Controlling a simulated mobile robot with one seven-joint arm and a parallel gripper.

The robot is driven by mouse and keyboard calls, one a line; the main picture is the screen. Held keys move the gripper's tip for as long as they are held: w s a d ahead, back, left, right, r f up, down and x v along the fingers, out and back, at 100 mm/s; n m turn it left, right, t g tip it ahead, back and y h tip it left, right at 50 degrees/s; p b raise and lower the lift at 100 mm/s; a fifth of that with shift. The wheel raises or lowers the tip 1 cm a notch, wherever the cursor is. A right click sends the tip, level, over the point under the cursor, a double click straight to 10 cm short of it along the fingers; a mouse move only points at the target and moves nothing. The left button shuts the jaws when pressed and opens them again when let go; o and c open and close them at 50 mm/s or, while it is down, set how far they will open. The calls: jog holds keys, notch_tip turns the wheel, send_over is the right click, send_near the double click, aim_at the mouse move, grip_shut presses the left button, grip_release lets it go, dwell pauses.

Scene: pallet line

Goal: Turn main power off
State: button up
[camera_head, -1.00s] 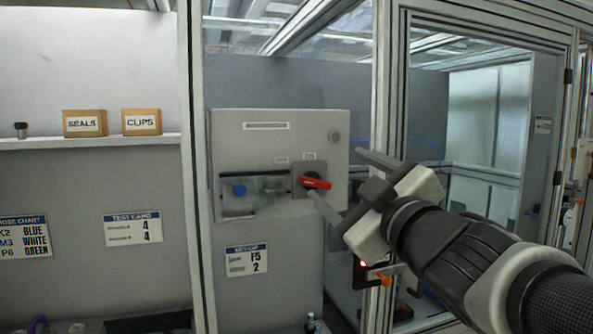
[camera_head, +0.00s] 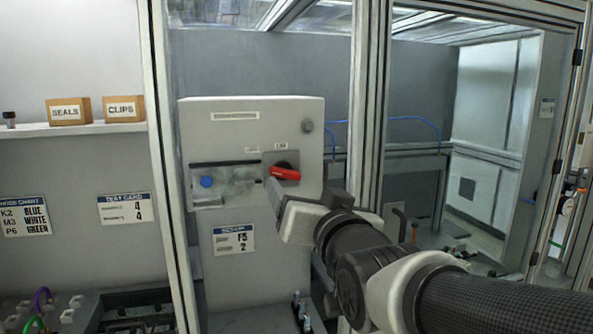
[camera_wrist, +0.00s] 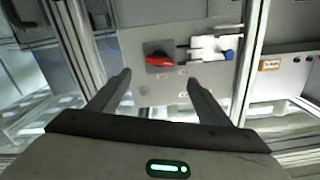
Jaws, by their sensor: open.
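The main switch is a red rotary handle (camera_head: 286,174) on a dark base, on the front of a pale grey power box (camera_head: 225,136). The handle lies nearly level in the head view. Two small labels sit above it, too small to read surely. My gripper (camera_head: 302,195) is open and empty, just in front of and below the handle. In the wrist view the red handle (camera_wrist: 163,60) shows beyond the open fingertips of my gripper (camera_wrist: 156,78), between them and apart from both. The far finger is partly hidden in the head view.
A recessed panel with a blue button (camera_head: 206,182) is left of the handle. An aluminium post (camera_head: 366,120) stands right of the box. A shelf (camera_head: 110,128) with SEALS and CLIPS boxes is at left. A set-up card (camera_head: 233,240) hangs below.

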aim_at(287, 173)
jog(key=p+x, duration=0.2)
jog(key=x, duration=1.1)
jog(key=shift+w, duration=0.2)
jog(key=shift+c, duration=0.2)
